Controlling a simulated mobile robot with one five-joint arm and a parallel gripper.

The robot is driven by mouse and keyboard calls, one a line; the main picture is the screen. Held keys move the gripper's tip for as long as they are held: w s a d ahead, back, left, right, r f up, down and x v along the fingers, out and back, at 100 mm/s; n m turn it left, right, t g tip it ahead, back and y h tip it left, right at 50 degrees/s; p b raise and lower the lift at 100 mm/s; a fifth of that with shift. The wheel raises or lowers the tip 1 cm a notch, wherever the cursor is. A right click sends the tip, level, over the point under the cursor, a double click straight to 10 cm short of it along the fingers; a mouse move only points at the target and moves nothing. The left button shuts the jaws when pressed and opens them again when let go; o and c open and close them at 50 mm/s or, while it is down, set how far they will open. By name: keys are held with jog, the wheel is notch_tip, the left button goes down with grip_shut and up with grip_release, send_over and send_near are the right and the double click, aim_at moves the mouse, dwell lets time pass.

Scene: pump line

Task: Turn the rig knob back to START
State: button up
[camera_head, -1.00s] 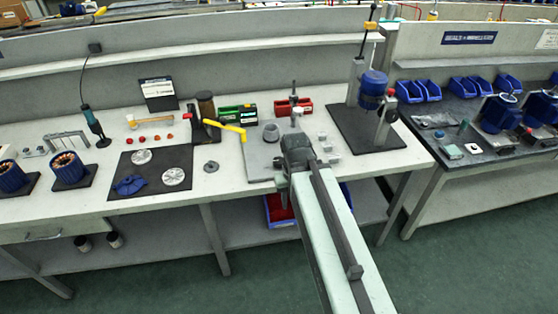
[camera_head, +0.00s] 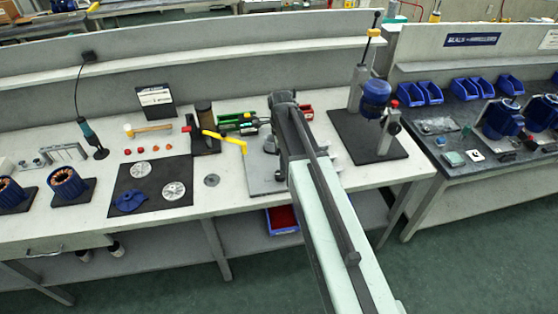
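My arm reaches from the lower right up over the grey base plate (camera_head: 258,185) on the middle bench. My gripper (camera_head: 281,102) is at its far end, small and dark, above the back of that plate; its fingers cannot be made out. A blue motor-like unit (camera_head: 375,93) stands on a post over a black mat, right of my gripper and apart from it. A red knob-like part (camera_head: 394,103) shows beside that unit. No START marking can be read, and I cannot tell which part is the rig knob. My arm hides part of the plate and its fittings.
A red bin (camera_head: 306,111) is partly hidden behind my arm. A right-hand bench holds blue bins (camera_head: 421,92). Green floor is clear in front.

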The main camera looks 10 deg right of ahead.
aim_at(281, 174)
jog(key=shift+s+r, duration=0.35)
jog(key=f+b, duration=0.8)
jog(key=shift+w+f, duration=0.2)
jog(key=shift+f, duration=0.05)
jog(key=shift+r, duration=0.1)
jog(key=c, duration=1.4)
